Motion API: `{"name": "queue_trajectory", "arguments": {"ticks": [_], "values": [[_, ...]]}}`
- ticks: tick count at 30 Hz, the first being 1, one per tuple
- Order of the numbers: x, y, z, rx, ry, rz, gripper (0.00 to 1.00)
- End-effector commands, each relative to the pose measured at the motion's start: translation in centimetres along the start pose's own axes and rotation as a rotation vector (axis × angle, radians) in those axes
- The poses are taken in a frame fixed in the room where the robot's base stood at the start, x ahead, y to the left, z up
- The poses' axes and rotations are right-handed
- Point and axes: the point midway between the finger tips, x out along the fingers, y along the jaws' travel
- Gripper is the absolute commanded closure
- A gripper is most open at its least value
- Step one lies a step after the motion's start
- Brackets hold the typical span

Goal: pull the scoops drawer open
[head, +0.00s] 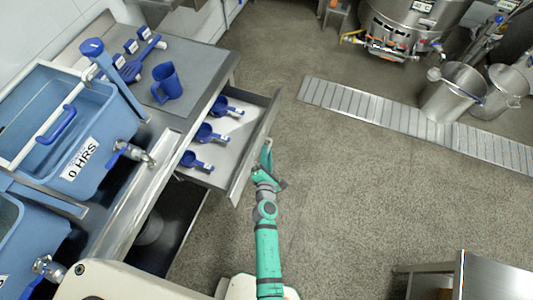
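The scoops drawer (257,143) stands pulled out from the steel bench (214,74), on its right side. Its front panel is well clear of the bench. Inside lie three blue scoops: a far one (227,107), a middle one (211,134) and a near one (196,162). My gripper (266,151) is at the outer face of the drawer front, near its middle. The handle is hidden or too small to make out. Whether the fingers are closed on it does not show.
A blue tank (75,128) with a tap is at the left. Open floor (350,200) lies right of the drawer. A steel table (490,278) is at the lower right, with steel pots (452,92) beyond the drain grate (400,122).

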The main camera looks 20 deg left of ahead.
Motion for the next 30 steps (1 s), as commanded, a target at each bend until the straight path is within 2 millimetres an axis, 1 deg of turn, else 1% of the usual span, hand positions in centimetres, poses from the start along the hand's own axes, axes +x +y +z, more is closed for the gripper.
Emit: {"name": "queue_trajectory", "arguments": {"ticks": [5, 12, 18, 24, 30], "values": [[-2.4, -0.2, 0.0, 0.0, 0.0, -0.003, 0.84], [-6.8, -0.2, 0.0, 0.0, 0.0, -0.003, 0.84], [-9.4, -0.2, 0.0, 0.0, 0.0, -0.003, 0.84], [-10.4, -0.1, -0.1, 0.0, 0.001, -0.001, 0.84], [-10.5, 0.0, -0.1, 0.0, 0.001, 0.0, 0.84]]}}
